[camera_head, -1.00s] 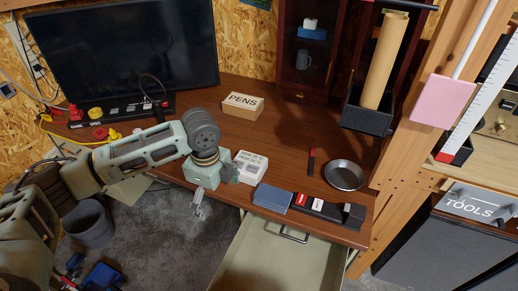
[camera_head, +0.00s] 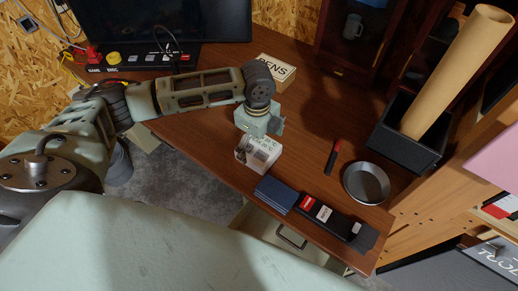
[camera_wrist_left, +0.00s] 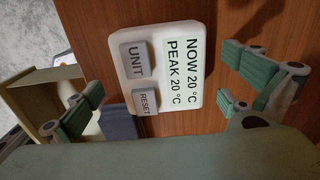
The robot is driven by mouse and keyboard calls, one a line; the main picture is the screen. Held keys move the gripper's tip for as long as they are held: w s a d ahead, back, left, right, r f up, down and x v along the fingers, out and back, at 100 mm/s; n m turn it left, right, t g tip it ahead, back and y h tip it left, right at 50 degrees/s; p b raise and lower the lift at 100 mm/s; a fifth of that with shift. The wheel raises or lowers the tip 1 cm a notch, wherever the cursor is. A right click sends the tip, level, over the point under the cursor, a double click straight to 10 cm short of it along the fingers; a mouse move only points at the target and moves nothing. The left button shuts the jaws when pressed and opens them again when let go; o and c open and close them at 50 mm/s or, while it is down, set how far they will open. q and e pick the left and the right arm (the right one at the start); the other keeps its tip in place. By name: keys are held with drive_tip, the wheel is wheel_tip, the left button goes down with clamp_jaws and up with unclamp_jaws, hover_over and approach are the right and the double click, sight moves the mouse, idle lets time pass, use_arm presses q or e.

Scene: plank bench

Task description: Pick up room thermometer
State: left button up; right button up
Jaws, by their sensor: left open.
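The room thermometer (camera_head: 264,153) is a small white box lying on the brown desk near its front edge, partly hidden by my left gripper. In the left wrist view the thermometer (camera_wrist_left: 150,68) shows a display reading NOW 20 °C, PEAK 20 °C and two grey buttons, UNIT and RESET. My left gripper (camera_head: 259,141) is over it from above. In the left wrist view the left gripper (camera_wrist_left: 168,96) is open, with green-padded fingers on either side of the thermometer and gaps between. Contact does not show. My right gripper is not in view.
A blue pad (camera_head: 275,194) and a black tray (camera_head: 337,219) with labelled items lie right of the thermometer. A metal bowl (camera_head: 366,183), a red-black marker (camera_head: 333,157) and a PENS box (camera_head: 275,72) are on the desk. An open drawer (camera_head: 262,222) juts out below.

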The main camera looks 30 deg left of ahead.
sight(258, 147)
use_arm(q)
wheel_tip(258, 147, down, 3)
drive_tip(key=shift+d+r, duration=0.15)
drive_tip(key=shift+r, duration=0.05)
drive_tip(key=shift+f, duration=0.3)
drive_tip(key=c, duration=1.2)
drive_tip(key=shift+c, duration=0.3)
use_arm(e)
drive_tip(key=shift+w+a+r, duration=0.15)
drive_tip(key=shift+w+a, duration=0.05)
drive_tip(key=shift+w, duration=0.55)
use_arm(q)
drive_tip(key=shift+r, duration=0.15)
